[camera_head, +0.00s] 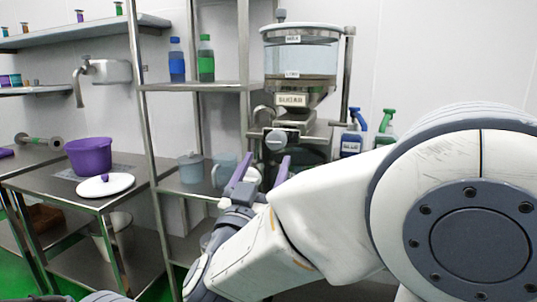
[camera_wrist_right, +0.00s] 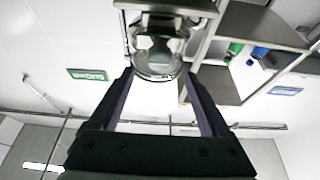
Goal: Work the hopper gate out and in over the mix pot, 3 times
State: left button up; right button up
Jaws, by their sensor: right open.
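The hopper (camera_head: 300,62) is a clear bin in a steel frame, with a plate reading SUGAR on its lower front. Under the hopper is a dark area; I cannot make out the mix pot. My left gripper is out of view.
A steel shelf unit holds a blue bottle (camera_head: 177,60) and a green bottle (camera_head: 206,59). Lidded jugs (camera_head: 190,168) stand left of my gripper. Spray bottles (camera_head: 352,135) stand right of the hopper. A purple bowl (camera_head: 88,157) and white lid (camera_head: 105,186) rest on the left table.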

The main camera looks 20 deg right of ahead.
jog(key=shift+v, duration=1.45)
